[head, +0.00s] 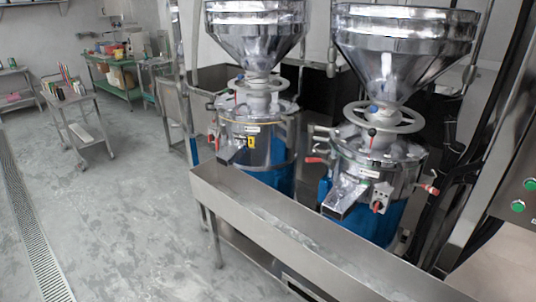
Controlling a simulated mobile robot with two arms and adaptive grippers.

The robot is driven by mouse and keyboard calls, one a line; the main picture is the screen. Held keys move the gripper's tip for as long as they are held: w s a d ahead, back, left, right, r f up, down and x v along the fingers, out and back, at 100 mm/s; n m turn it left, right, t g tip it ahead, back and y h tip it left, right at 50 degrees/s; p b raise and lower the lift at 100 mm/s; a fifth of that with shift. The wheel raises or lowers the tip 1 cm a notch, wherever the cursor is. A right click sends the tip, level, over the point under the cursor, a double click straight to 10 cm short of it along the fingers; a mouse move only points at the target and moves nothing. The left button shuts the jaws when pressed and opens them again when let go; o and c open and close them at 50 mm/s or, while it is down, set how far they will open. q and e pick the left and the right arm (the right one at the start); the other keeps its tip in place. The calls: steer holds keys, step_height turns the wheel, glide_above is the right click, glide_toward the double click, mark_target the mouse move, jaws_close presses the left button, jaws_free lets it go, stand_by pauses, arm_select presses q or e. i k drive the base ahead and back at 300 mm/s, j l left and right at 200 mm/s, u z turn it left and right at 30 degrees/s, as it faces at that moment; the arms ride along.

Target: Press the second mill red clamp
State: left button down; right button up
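Two steel bean mills stand side by side, each with a steel hopper above and a blue base. The right mill (375,165) has a red clamp handle (431,189) sticking out on its right side and another red handle (315,160) on its left side. A small red lever (378,207) is low on its front, beside its spout. The left mill (256,135) has a yellow tag and a small red part (217,143) at its left edge. The pictures do not label which mill is second. Neither of my grippers is in view.
A long steel trough (290,225) runs in front of both mills. A panel with green buttons (518,206) and dark uprights stand at the right. A small cart (75,115) and green shelf are back left. The grey floor on the left is clear, with a drain grate (32,230).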

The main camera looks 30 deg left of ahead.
mark_target(307, 159)
steer(key=u, duration=0.7)
steer(key=i+j+z, duration=0.85)
steer(key=i+j, duration=0.2)
steer(key=j, duration=0.15)
